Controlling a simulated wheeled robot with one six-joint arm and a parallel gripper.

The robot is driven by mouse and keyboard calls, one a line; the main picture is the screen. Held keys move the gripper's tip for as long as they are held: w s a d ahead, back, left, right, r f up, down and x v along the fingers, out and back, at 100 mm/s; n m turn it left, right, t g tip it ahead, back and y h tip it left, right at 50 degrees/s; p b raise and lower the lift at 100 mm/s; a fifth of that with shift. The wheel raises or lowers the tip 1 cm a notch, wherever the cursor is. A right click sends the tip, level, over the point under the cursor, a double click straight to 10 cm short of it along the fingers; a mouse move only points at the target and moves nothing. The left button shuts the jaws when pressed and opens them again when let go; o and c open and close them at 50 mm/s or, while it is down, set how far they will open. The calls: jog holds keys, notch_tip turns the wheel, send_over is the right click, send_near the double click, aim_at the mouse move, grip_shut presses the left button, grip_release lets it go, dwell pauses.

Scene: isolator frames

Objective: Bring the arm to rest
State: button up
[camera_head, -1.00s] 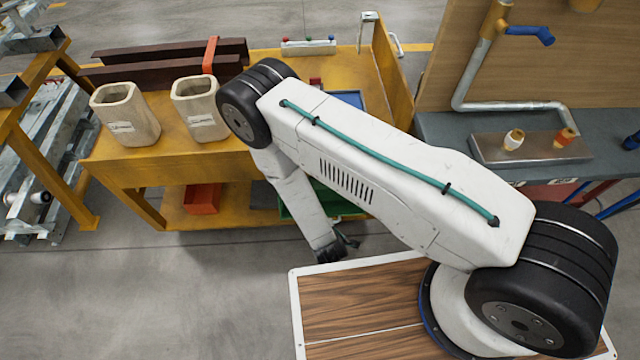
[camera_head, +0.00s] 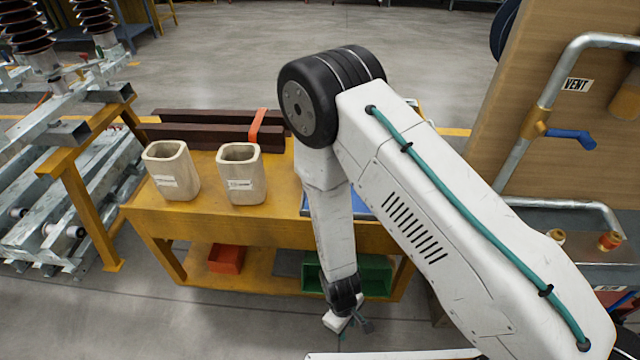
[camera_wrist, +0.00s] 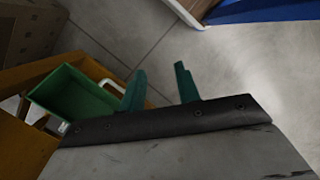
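My gripper (camera_head: 352,328) hangs low in front of the yellow cart, at the end of my white arm. In the wrist view its two green fingers (camera_wrist: 160,88) stand apart with only bare floor between them, so it is open and empty. In the head view the gripper is small and partly hidden behind the wrist. My arm's black elbow joint is raised above the cart, and the forearm points down.
The yellow cart (camera_head: 200,222) carries two beige pots (camera_head: 172,172) (camera_head: 240,176) and dark beams (camera_head: 200,135). Its lower shelf holds a red bin (camera_head: 226,260) and a green bin (camera_head: 375,276), also in the wrist view (camera_wrist: 75,95). A pipe panel (camera_head: 480,150) stands right. Grey floor is clear in front.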

jog(key=w+d+r+m+g, duration=0.1)
jog(key=w+d+r+m, duration=0.1)
jog(key=r, duration=1.2)
jog(key=w+d+r+m+g, duration=0.1)
jog(key=d+r+m, duration=0.15)
jog(key=r, duration=1.25)
jog(key=s+d+r+m+t, duration=0.1)
jog(key=s+d+r+m, duration=0.1)
jog(key=d+r, duration=0.3)
jog(key=s+d+r+m+t+y, duration=0.1)
jog(key=s+d+r, duration=0.3)
jog(key=r, duration=0.9)
jog(key=s+d+r+m+t, duration=0.3)
jog(key=d+r, duration=0.3)
jog(key=r, duration=0.2)
jog(key=shift+s+r, duration=0.25)
jog(key=shift+r, duration=0.15)
